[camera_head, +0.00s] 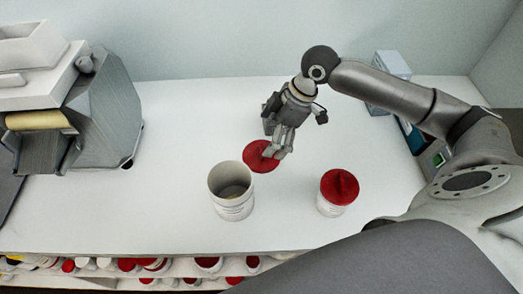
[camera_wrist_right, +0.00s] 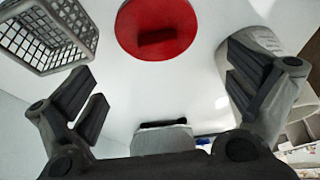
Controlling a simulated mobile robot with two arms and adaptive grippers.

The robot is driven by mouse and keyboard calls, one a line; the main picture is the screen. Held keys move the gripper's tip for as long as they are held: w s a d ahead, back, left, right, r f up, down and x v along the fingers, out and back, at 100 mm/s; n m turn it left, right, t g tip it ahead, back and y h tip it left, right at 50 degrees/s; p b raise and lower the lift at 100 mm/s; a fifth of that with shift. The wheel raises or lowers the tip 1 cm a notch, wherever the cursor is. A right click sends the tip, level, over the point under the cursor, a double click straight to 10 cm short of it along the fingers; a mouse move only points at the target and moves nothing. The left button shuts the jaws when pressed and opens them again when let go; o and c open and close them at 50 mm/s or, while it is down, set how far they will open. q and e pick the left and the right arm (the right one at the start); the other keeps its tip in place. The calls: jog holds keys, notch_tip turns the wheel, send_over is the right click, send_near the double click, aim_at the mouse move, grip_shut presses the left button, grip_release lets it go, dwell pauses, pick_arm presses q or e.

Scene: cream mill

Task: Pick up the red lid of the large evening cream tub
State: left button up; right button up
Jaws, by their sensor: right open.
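The round red lid (camera_head: 255,157) lies flat on the white table, just behind the open white tub (camera_head: 232,208). It also shows in the right wrist view (camera_wrist_right: 140,22), with a raised bar across it. My right gripper (camera_head: 278,153) points down at the lid's right side, its fingers overlapping the lid's edge in the head view. In the right wrist view the fingers (camera_wrist_right: 165,85) are spread wide with nothing between them, and the lid is beyond them. Any contact cannot be told. My left gripper is not in view.
A smaller tub with a red lid (camera_head: 338,188) stands at right. A grey machine (camera_head: 100,110) stands at left; boxes (camera_head: 391,68) stand at back right. Shelves of tubs (camera_head: 150,265) run below the front edge.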

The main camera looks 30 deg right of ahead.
aim_at(262, 150)
jog(key=shift+x, duration=0.75)
jog(key=p+x, duration=0.1)
jog(key=x, duration=0.3)
jog(key=shift+d+f+p, duration=0.15)
jog(key=shift+f+p, duration=0.05)
jog(key=shift+p, duration=0.15)
jog(key=shift+w+f, duration=0.1)
jog(key=shift+f, duration=0.3)
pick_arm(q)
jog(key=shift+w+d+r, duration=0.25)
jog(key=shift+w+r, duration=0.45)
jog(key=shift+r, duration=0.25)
pick_arm(e)
jog(key=shift+c, duration=1.3)
jog(key=c, duration=1.1)
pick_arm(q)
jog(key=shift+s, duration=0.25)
pick_arm(e)
jog(key=shift+c, duration=0.6)
jog(key=shift+s+f, duration=0.1)
jog(key=shift+s, duration=0.1)
jog(key=shift+c, duration=0.2)
